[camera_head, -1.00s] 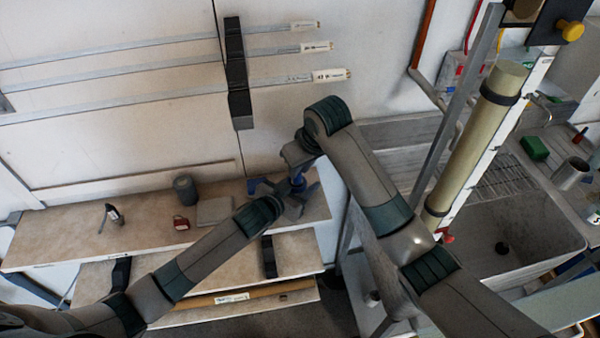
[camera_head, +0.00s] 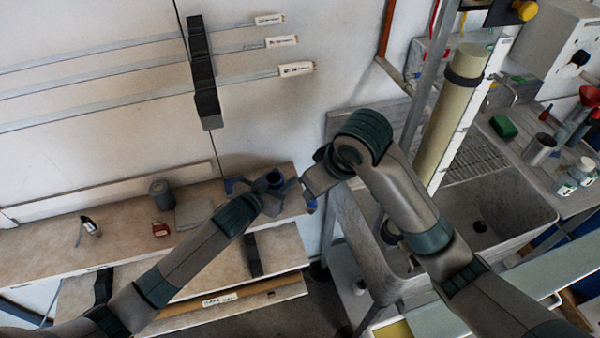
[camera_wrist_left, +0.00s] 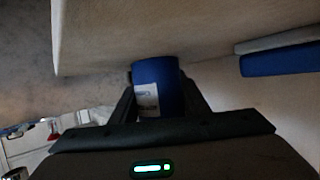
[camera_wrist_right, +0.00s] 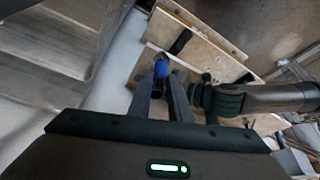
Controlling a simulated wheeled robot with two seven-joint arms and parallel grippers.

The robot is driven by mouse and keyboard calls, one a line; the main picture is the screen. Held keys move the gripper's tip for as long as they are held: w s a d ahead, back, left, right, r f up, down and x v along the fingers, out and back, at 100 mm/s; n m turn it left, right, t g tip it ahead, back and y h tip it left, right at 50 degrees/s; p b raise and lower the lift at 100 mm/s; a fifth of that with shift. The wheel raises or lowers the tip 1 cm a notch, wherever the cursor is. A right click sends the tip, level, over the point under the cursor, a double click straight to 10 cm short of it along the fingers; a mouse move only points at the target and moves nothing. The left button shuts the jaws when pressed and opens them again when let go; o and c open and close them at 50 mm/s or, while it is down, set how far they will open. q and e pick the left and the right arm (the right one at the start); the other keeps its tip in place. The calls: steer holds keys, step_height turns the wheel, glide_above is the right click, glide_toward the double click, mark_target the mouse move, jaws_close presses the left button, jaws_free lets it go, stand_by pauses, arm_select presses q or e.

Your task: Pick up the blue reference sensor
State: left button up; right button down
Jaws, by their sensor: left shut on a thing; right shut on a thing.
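My left gripper (camera_head: 276,188) is shut on a blue cylinder (camera_head: 274,176) just over the right end of the wooden shelf. In the left wrist view, this blue cylinder (camera_wrist_left: 156,84) has a white label and sits between both fingers. My right gripper (camera_head: 308,198) is close to its right, shut on a smaller blue piece (camera_wrist_right: 161,69). That piece shows between the fingertips in the right wrist view and is mostly hidden in the head view. I cannot tell for certain which blue thing is the reference sensor.
The shelf (camera_head: 120,235) bears a dark grey cylinder (camera_head: 162,194), a grey block (camera_head: 194,213), a red padlock-like item (camera_head: 160,229) and a small bottle (camera_head: 91,227). A blue part (camera_wrist_left: 282,60) lies near the shelf end. A sink (camera_head: 490,215) is at right.

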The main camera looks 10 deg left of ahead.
arm_select(q)
steer(key=shift+s+a+f, duration=0.1)
steer(key=shift+s+f, duration=0.05)
steer(key=shift+f, duration=0.2)
arm_select(e)
steer(key=shift+s+d, duration=1)
steer(key=shift+s, duration=0.1)
arm_select(q)
steer(key=o, duration=1.1)
steer(key=shift+o, duration=0.3)
arm_select(e)
steer(key=shift+w+a+f, duration=0.1)
steer(key=shift+w, duration=0.05)
arm_select(q)
steer(key=shift+r, duration=0.15)
steer(key=v, duration=1.1)
steer(key=shift+s+a+r, duration=0.15)
steer(key=shift+s, duration=0.1)
